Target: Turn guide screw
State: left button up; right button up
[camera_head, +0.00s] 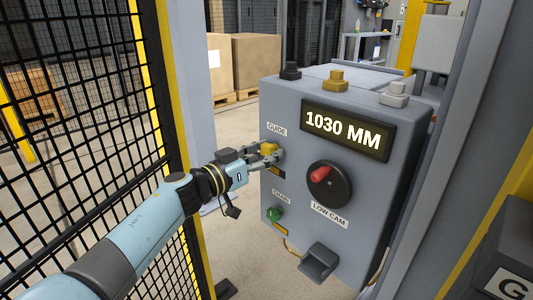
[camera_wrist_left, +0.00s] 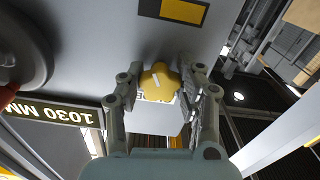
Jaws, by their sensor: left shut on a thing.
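The guide screw is a yellow knob (camera_head: 269,148) on the front of the grey control box (camera_head: 300,240), just below the GUIDE label (camera_head: 277,129). My left gripper (camera_head: 268,153) is at the knob, with its fingers on either side of it. In the left wrist view the yellow knob (camera_wrist_left: 160,82) with a pale pointer line sits between the two fingertips of my left gripper (camera_wrist_left: 163,86). The gripper is shut on the knob. The display (camera_head: 346,132) reads 1030 MM. My right gripper is not in view.
A black dial with a red handle (camera_head: 320,174) labelled LOW CAM and a green CHAIN knob (camera_head: 274,214) are on the same panel. A black mesh fence (camera_head: 85,100) with yellow posts stands at left. Cardboard boxes (camera_head: 256,62) stand behind.

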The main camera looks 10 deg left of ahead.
pick_arm(q)
jog(key=m+p, duration=0.1)
jog(key=m, duration=0.2)
jog(key=m+p, duration=0.1)
jog(key=m, duration=0.1)
jog(key=shift+w+a+m, duration=0.1)
jog(key=shift+m, duration=0.2)
jog(key=m, duration=0.2)
jog(key=shift+m, duration=0.4)
jog(key=m, duration=0.3)
jog(key=shift+a+m, duration=0.1)
jog(key=shift+m, duration=0.2)
jog(key=m, duration=0.3)
jog(key=shift+m, duration=0.3)
jog(key=m, duration=0.2)
jog(key=shift+r+m+b, duration=0.1)
jog(key=shift+m+b, duration=0.2)
jog(key=shift+m, duration=0.1)
jog(key=m+b, duration=0.1)
jog(key=m, duration=0.3)
jog(key=shift+r+m+b, duration=0.1)
jog(key=shift+m+b, duration=0.3)
jog(key=shift+m, duration=1.2)
